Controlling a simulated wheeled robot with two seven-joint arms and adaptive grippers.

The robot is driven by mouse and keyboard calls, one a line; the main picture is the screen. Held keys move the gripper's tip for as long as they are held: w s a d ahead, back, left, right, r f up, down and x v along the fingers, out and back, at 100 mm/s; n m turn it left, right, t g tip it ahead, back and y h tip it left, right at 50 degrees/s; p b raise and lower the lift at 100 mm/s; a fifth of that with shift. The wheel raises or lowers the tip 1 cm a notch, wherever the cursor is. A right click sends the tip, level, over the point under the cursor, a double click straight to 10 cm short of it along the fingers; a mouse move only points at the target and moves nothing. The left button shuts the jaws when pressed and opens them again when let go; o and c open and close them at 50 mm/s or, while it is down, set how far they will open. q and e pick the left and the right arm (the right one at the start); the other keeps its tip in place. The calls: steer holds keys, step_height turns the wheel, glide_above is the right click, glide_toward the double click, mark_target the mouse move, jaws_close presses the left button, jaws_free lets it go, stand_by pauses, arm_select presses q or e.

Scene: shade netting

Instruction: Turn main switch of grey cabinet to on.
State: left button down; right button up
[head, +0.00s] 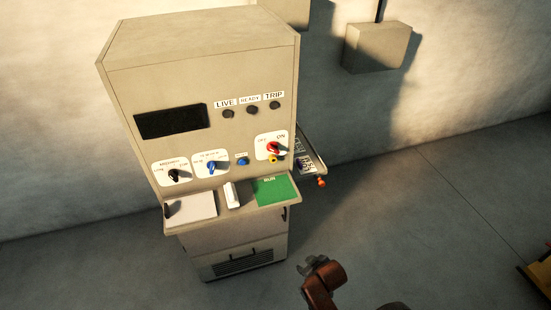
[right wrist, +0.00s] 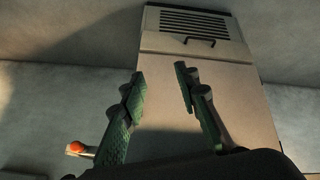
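The grey cabinet (head: 200,75) stands against the wall. Its main switch (head: 273,148), a red knob on a white plate with an ON label and a second, hard-to-read label, sits at the right of the sloping panel. I cannot tell exactly which way the knob points. My right gripper (head: 318,265) is low, in front of the cabinet's lower right side, below the switch and well apart from it. In the right wrist view its two fingers (right wrist: 160,92) are spread and empty, with the cabinet's lower front (right wrist: 225,75) beyond them. My left gripper is not in view.
A shelf with a green RUN card (head: 275,191) juts out below the panel. A side bracket with an orange knob (head: 321,182) sticks out at the right. Black (head: 174,175) and blue (head: 211,167) knobs sit left of the switch.

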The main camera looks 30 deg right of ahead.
steer(key=w+d+r+n+t+h, duration=0.3)
steer(key=w+r+t, duration=0.4)
steer(key=w+r, duration=1.15)
steer(key=n+t, duration=0.2)
steer(key=t, duration=0.2)
glide_toward(275, 152)
steer(key=x, duration=0.2)
steer(key=p+x, duration=0.1)
steer(key=x, duration=0.5)
steer(key=shift+w+r+p, duration=0.1)
steer(key=shift+r+p, duration=0.1)
steer(key=shift+p, duration=0.1)
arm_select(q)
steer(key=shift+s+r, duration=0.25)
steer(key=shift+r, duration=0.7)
arm_select(e)
steer(key=shift+w, duration=0.55)
steer(key=shift+c, duration=0.6)
steer(key=shift+f, duration=0.1)
jaws_close()
